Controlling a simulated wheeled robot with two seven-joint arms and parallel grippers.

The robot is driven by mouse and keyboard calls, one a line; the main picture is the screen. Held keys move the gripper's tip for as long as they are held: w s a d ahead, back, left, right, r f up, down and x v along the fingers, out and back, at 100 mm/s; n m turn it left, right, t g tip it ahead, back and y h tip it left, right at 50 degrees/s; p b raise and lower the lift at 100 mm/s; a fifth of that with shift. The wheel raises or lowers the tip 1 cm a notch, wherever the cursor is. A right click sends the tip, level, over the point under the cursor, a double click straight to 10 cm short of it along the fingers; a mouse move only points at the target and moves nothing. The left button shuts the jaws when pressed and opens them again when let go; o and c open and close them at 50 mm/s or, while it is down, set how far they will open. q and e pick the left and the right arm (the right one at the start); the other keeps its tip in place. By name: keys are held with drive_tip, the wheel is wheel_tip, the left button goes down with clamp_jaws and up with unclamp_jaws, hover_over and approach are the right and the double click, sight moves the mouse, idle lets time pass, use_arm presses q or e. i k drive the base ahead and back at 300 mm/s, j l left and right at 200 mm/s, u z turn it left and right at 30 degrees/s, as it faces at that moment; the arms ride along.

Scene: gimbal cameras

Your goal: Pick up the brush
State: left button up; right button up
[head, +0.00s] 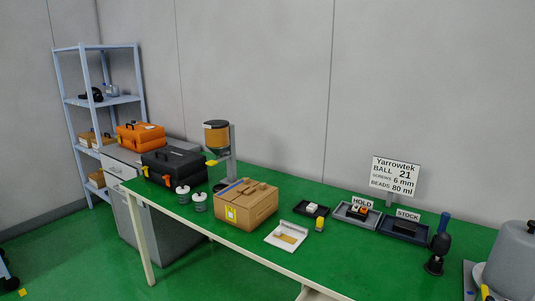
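A white, shallow, dustpan-like tray (273,237) lies near the front edge of the green table (340,262). A small tan piece (288,239) rests in it and may be the brush; it is too small to tell for sure. Another candidate is the blue upright handle (445,222) above a black bulb-like object at the right; I cannot tell what it is. Neither of my grippers is in view.
A cardboard box (246,211) stands left of the white tray. A small black tray (311,209), the HOLD tray (345,217) and the STOCK tray (386,230) sit to its right. A large grey pot-like object (513,262) stands far right. Toolboxes (172,168) stand far left.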

sight(445, 218)
drive_tip(key=z, duration=1.25)
